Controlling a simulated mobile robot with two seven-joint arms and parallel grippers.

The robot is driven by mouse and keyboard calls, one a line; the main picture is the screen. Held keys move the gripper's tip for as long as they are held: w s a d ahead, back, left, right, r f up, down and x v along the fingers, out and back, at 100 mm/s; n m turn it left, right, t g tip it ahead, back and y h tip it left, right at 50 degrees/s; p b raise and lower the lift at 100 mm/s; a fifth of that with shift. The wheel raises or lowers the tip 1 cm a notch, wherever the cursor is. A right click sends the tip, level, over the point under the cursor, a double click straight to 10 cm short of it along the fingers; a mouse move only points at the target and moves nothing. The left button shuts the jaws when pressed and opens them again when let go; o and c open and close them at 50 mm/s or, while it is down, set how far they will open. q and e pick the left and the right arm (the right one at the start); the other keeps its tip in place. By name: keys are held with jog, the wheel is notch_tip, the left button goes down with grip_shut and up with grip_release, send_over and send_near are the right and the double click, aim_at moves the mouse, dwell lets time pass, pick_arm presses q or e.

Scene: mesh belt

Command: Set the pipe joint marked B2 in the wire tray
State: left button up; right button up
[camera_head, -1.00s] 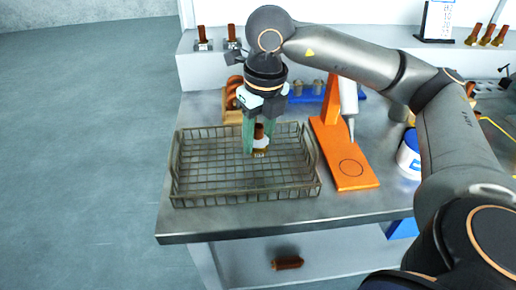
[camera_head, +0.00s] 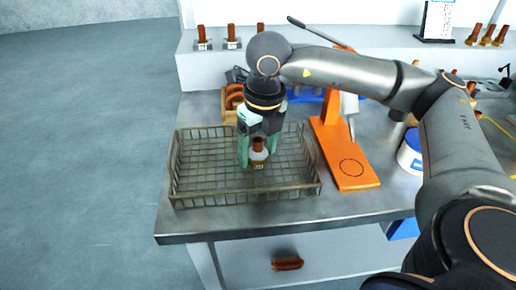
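The wire tray (camera_head: 222,193) stands on the near left part of the metal table. A pipe joint (camera_head: 258,156) with a copper-brown top, a pale collar and a small tag at its base stands upright inside it, right of the middle. The tag is too small to read surely. My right gripper (camera_head: 257,154) points down with its green fingers on either side of the joint. The fingers look spread, with a slight gap beside the joint. My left gripper is not in view.
An orange stand (camera_head: 352,172) is right of the tray, with a white and blue tub (camera_head: 410,152) beyond it. A wooden box (camera_head: 231,103) with brown rings is behind the tray. Similar brown-topped pieces (camera_head: 202,38) stand on the raised back shelf.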

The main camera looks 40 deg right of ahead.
jog(key=shift+r, duration=0.5)
notch_tip(320, 180, up, 11)
jog(key=s+p, duration=0.1)
jog(key=shift+s+r+p, duration=0.15)
jog(key=shift+s+p, duration=0.1)
jog(key=shift+p, duration=0.05)
